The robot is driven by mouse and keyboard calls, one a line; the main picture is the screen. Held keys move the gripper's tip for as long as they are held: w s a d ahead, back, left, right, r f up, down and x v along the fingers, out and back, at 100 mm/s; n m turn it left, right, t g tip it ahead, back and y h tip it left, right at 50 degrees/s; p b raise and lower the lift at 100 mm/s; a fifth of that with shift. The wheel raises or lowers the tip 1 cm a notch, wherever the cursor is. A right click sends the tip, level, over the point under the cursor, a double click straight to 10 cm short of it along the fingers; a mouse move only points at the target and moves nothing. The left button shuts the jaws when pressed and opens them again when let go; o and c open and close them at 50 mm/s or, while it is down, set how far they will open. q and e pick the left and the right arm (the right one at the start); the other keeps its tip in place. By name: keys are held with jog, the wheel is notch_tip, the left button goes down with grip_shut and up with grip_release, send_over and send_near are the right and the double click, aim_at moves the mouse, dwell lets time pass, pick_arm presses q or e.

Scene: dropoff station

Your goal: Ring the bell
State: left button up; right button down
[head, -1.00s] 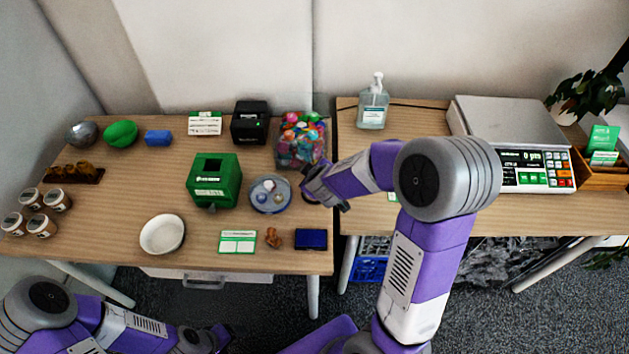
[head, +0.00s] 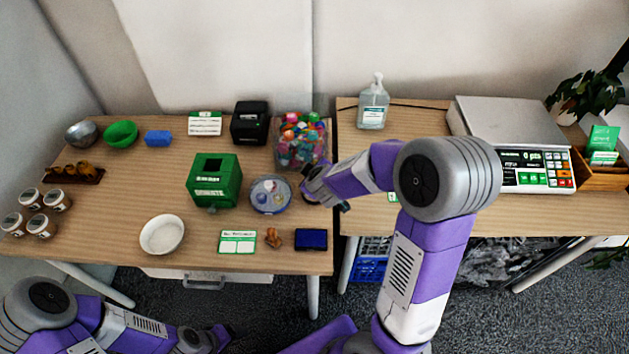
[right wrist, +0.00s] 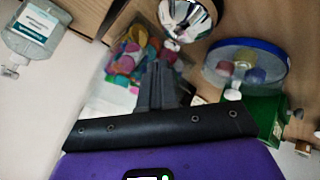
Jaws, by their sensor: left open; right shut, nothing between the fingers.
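The bell (right wrist: 188,16) is a shiny silver dome at the top of the right wrist view, just beyond my right fingertips. A small gap seems to separate them; I cannot tell its depth. In the head view my right gripper (head: 308,190) hides most or all of the bell, near the right edge of the left table. My right gripper (right wrist: 160,68) is shut with nothing between its fingers. My left gripper (head: 222,336) is open and empty, low in front of the left table.
A clear box of colourful items (head: 301,142) stands behind my right gripper. A round blue-rimmed dish (head: 271,195) and green box (head: 214,180) are to its left. A sanitizer bottle (head: 373,104) and scale (head: 515,130) stand on the right table.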

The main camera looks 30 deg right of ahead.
jog(key=shift+f, duration=0.15)
dwell(0.3)
jog(key=shift+f, duration=0.3)
jog(key=shift+f+b, duration=0.45)
jog(key=shift+f, duration=0.05)
dwell(0.6)
jog(key=shift+r+p, duration=0.95)
jog(key=shift+p, duration=0.25)
jog(key=shift+r, duration=0.1)
notch_tip(320, 180, up, 5)
jog(key=p, duration=0.5)
jog(key=shift+p, duration=0.4)
